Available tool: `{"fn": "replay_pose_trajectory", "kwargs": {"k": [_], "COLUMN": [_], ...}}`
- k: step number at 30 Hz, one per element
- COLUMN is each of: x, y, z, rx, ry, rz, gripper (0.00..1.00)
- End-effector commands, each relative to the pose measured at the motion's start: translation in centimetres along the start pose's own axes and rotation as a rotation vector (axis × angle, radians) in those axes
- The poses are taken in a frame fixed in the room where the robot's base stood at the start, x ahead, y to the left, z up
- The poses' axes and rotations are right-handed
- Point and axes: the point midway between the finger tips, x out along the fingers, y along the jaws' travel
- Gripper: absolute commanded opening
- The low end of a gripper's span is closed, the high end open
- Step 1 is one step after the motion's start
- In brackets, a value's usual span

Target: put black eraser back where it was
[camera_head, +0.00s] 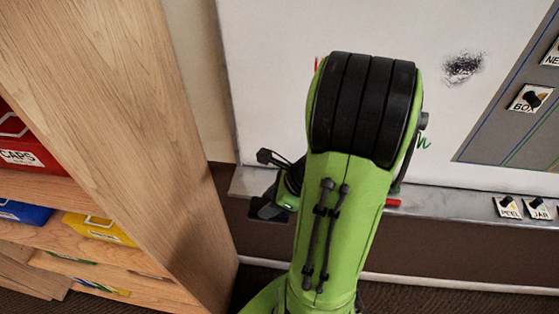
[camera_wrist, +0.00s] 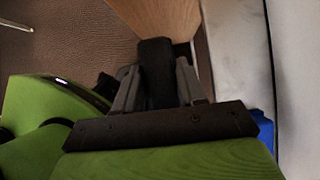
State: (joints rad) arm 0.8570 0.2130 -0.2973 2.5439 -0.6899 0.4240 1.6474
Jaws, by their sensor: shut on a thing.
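The black eraser (camera_wrist: 157,70) is between the two grey fingers of my gripper (camera_wrist: 160,88) in the wrist view, and the fingers are shut on it. In the head view my gripper (camera_head: 272,203) is at the left end of the whiteboard's grey tray (camera_head: 453,199), partly hidden behind my green arm. A dark block, seemingly the eraser, shows low at the gripper there. I cannot tell whether it touches the tray. The whiteboard (camera_head: 270,60) stands behind, with a black smudge (camera_head: 463,67) on it.
A wooden shelf (camera_head: 105,90) stands close at the left, with red (camera_head: 25,150), blue (camera_head: 22,212) and yellow (camera_head: 97,228) bins. A red marker (camera_head: 393,203) lies on the tray. Labelled cards (camera_head: 508,207) are at the right. A blue thing (camera_wrist: 264,128) shows in the wrist view.

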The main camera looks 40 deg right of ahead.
Motion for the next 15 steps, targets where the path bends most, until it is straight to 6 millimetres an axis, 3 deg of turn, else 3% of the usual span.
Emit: {"fn": "replay_pose_trajectory", "kwargs": {"k": [9,15], "x": [0.1,0.1], "y": [-9.2,-13.5], "z": [0.2,0.4], "rx": [-0.003,-0.004], "ry": [0.001,0.0], "rz": [-0.001,-0.001], "gripper": [0.12,0.12]}}
